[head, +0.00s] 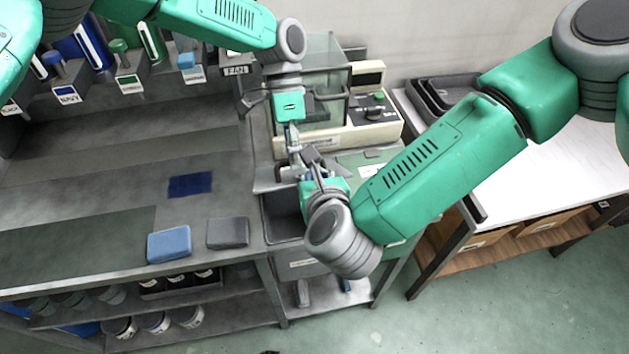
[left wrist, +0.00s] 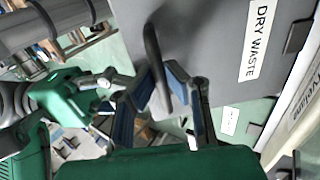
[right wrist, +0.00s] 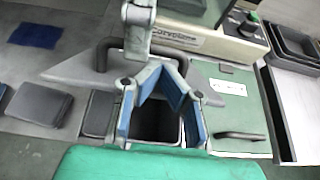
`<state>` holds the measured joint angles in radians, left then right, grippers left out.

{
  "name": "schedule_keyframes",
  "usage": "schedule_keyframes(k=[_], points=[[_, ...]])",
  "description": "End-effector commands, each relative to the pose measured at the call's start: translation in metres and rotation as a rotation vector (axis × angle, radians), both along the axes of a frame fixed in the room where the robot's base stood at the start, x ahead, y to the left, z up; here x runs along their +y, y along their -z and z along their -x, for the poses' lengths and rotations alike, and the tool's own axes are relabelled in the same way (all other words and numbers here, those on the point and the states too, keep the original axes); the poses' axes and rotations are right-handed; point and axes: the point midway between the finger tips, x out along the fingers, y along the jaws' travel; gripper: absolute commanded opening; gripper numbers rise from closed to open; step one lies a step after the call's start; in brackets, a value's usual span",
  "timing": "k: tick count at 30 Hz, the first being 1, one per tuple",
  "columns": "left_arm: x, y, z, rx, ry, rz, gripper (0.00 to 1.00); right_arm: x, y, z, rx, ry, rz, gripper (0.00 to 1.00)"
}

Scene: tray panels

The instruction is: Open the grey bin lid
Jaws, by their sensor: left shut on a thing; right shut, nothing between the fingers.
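The grey lid, labelled DRY WASTE, stands tilted up in the left wrist view (left wrist: 215,50); it also shows in the right wrist view (right wrist: 75,73). Its dark curved handle (left wrist: 153,60) lies between the blue pads of my left gripper (head: 293,158), which is shut on it. The grey bin (head: 283,228) below is partly uncovered, with its dark inside showing in the right wrist view (right wrist: 155,125). My right gripper (head: 313,165) is shut and empty, close below the left gripper and over the bin opening. The arms hide part of the lid in the head view.
A green lid (right wrist: 225,95) with a dark handle adjoins on the right. A clear-sided box and a boxy instrument (head: 375,128) stand behind. Blue (head: 169,244) and grey (head: 228,233) pads lie on the counter at left. A white table (head: 540,160) is at right.

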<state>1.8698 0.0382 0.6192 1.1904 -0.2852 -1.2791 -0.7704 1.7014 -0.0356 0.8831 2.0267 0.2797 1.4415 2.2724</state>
Motion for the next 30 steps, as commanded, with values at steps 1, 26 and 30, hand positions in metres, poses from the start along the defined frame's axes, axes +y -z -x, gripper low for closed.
schedule_keyframes(k=[1,26,30], points=[[-0.001,0.001,-0.004,-0.015,-0.006,0.003,0.0,0.001,0.002,-0.004,-0.001,0.0,0.0,0.0],[-0.001,0.003,-0.002,-0.01,-0.006,0.004,0.0,0.009,-0.008,-0.026,-0.004,0.0,0.0,0.0],[-0.001,0.003,-0.001,-0.007,-0.004,0.006,0.31,0.009,-0.008,-0.027,-0.005,0.0,0.0,0.0]])
